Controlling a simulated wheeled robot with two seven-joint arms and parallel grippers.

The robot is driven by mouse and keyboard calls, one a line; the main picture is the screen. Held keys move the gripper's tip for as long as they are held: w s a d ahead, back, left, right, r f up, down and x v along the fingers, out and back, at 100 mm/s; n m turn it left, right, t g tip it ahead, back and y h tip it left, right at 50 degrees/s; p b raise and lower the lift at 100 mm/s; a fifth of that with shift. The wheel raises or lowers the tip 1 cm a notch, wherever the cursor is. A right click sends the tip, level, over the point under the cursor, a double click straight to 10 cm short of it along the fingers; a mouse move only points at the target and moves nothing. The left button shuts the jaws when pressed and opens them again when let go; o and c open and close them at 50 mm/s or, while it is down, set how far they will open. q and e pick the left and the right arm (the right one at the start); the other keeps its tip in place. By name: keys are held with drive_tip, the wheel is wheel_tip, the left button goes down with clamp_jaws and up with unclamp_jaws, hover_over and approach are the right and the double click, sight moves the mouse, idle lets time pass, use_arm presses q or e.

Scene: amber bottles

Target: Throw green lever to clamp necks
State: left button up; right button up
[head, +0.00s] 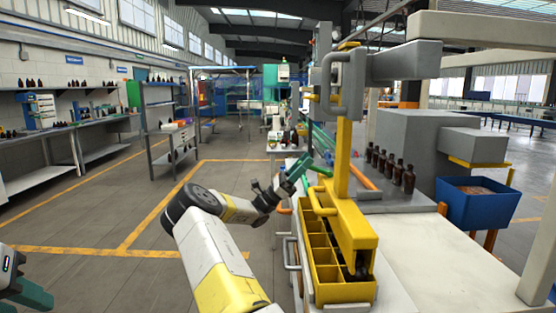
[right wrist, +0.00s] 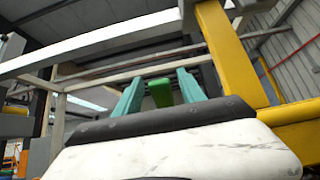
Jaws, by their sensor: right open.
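The green lever (head: 321,171) sticks out to the left of the yellow post of the bottle station. My right gripper (head: 299,166) is at the lever's outer end, with its teal fingers pointing up and to the right. In the right wrist view the green lever end (right wrist: 160,92) shows between the two open teal fingers (right wrist: 160,95), with a gap on each side. Several amber bottles (head: 390,165) stand in a row on the grey bench. My left gripper (head: 30,292) is only partly seen at the lower left edge, and its opening is not clear.
A yellow crate (head: 343,292) with compartments sits below the yellow post (head: 342,160), with dark bottles at its right side. A blue bin (head: 470,205) stands at the right. Open floor lies to the left of the bench.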

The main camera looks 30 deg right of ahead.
drive_tip(key=v, duration=0.6)
idle(0.4)
